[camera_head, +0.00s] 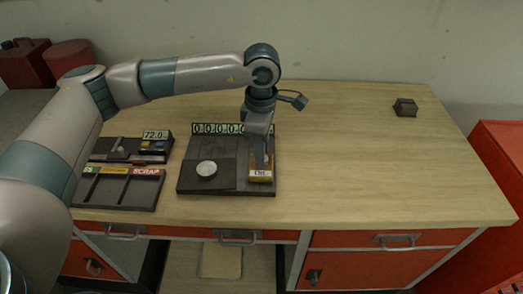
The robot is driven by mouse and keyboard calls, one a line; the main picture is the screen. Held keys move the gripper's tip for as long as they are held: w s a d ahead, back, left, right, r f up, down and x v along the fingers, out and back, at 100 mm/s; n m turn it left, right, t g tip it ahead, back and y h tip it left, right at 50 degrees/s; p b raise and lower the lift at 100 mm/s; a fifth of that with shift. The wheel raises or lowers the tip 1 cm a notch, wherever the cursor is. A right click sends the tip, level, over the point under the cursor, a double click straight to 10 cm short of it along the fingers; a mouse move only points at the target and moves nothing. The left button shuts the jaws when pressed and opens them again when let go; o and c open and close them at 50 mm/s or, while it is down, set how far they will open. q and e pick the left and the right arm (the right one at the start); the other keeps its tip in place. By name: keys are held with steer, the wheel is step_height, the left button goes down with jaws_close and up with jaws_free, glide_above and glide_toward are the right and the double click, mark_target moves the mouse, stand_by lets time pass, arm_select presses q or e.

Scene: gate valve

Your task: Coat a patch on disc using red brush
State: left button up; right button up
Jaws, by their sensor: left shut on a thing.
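A round silver disc (207,169) lies flat on the left part of a dark fixture plate (226,190). My left gripper (265,160) points down over the right part of that plate, at a small yellow-orange block or container (261,172) with a white label in front. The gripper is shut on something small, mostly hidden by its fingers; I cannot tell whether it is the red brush. No red brush can be made out elsewhere. The disc's top looks plain and uncovered, left of the gripper. My right gripper is not in view.
A row of number tiles (215,128) stands along the plate's back edge. Left are a dark compartment tray (118,188) marked SCRAP and a device with a display reading 72.0 (155,135). A small dark block (405,107) sits at the back right. The wooden tabletop (380,165) is clear on the right.

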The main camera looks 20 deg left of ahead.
arm_select(q)
steer(key=shift+f, duration=0.1)
stand_by(0.3)
steer(key=shift+r, duration=0.65)
steer(key=shift+r+p, duration=0.7)
steer(key=shift+r, duration=2.2)
steer(key=shift+s+f, duration=0.1)
